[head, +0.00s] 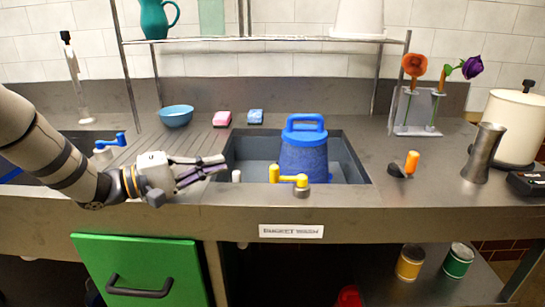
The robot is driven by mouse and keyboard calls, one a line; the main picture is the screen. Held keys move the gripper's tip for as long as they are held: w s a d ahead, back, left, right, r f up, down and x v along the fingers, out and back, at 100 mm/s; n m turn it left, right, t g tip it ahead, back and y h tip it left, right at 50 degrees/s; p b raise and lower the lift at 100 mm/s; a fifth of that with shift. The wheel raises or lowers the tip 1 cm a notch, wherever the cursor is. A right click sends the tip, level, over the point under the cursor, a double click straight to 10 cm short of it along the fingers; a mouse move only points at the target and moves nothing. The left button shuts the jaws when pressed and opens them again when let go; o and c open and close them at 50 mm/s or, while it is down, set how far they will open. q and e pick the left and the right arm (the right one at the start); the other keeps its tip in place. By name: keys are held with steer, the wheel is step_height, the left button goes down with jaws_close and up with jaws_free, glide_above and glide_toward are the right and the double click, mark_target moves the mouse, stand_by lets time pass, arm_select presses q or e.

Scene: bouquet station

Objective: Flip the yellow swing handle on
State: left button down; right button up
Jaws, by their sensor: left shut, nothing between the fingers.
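The yellow swing handle (287,178) sits on the front edge of the sink, in front of the blue bucket. It lies roughly level, with its knob end to the left and its grey pivot base to the right. My left gripper (223,165) comes in from the left over the sink's left front corner. Its dark fingers are shut and empty, and point right toward the handle. A gap shows between the fingertips and the handle's knob. My right gripper is not in view.
The blue bucket (304,158) stands in the sink (350,165). A blue lever (112,141) is at left and an orange-handled one (411,163) at right. A metal vase (483,153) stands far right. A label (291,231) marks the counter front.

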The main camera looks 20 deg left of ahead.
arm_select(q)
steer(key=shift+s, duration=0.15)
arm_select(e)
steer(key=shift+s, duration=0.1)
arm_select(q)
steer(key=shift+d, duration=0.15)
steer(key=w+d, duration=0.1)
steer(key=d, duration=0.1)
steer(key=w+d, duration=0.2)
steer(key=d, duration=0.1)
steer(key=w+d, duration=0.1)
steer(key=d, duration=0.2)
steer(key=shift+w+d+r, duration=0.1)
steer(key=shift+w+r, duration=0.1)
steer(key=shift+r, duration=0.1)
steer(key=shift+s+d, duration=0.1)
steer(key=shift+s, duration=0.25)
steer(key=shift+s+d+f, duration=0.1)
steer(key=shift+s+f, duration=0.05)
steer(key=shift+f, duration=0.2)
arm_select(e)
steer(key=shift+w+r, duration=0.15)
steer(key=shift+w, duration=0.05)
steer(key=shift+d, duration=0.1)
